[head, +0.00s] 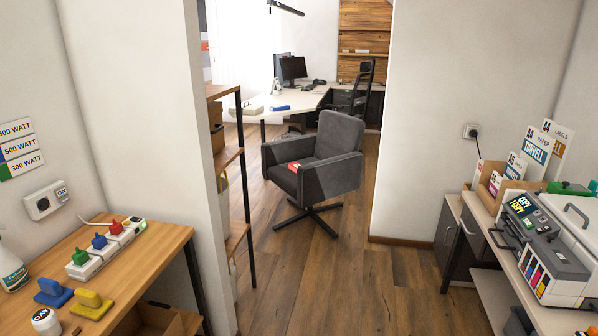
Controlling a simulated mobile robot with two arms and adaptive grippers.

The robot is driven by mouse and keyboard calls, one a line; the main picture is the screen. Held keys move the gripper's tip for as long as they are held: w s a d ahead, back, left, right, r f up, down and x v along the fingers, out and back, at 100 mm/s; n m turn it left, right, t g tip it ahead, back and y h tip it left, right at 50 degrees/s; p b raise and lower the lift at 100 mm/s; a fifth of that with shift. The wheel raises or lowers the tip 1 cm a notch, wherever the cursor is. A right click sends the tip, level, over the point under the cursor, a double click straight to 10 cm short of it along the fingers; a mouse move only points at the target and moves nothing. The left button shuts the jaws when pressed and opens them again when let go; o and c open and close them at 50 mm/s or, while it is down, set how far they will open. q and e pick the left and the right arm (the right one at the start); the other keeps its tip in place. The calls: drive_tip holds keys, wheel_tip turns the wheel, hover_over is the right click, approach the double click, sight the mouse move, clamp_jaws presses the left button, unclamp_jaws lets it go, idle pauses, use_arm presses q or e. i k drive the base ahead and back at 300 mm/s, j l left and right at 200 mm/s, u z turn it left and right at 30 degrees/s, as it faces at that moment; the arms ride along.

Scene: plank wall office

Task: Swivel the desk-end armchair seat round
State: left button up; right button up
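The dark grey armchair (331,178) stands beyond the wall opening, on a swivel base with several splayed dark legs (307,214). Its seat faces toward the lower left of the picture, with the backrest (341,134) at the back right. A red item (300,165), perhaps a book, lies on the seat or near its left armrest. The desk (287,103) is behind the armchair, with a monitor (292,68) on it. Neither of my grippers shows in the head view.
Wall ends frame the opening. An open shelf unit (245,185) stands at its left side. A wooden table (130,262) with plugs is near left; a counter with a printer (545,240) is near right. Wooden floor (340,275) is clear between. Another office chair (355,92) is at the desk.

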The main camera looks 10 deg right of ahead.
sight(331, 159)
drive_tip(key=i+z, duration=0.15)
drive_tip(key=i, duration=0.4)
drive_tip(key=i+z, duration=0.15)
drive_tip(key=i, duration=0.4)
drive_tip(key=i+z, duration=0.15)
drive_tip(key=i, duration=0.4)
drive_tip(key=i+j+z, duration=0.15)
drive_tip(key=i, duration=0.4)
drive_tip(key=i+j+z, duration=0.1)
drive_tip(key=i+j, duration=0.15)
drive_tip(key=i, duration=0.3)
drive_tip(key=i+j+z, duration=0.15)
drive_tip(key=i, duration=0.35)
drive_tip(key=i+j+z, duration=0.15)
drive_tip(key=i+j, duration=0.25)
drive_tip(key=i+j+z, duration=0.15)
drive_tip(key=i+j, duration=0.25)
drive_tip(key=i, duration=0.2)
drive_tip(key=i+j+z, duration=0.15)
drive_tip(key=i+j, duration=0.65)
drive_tip(key=j, duration=0.1)
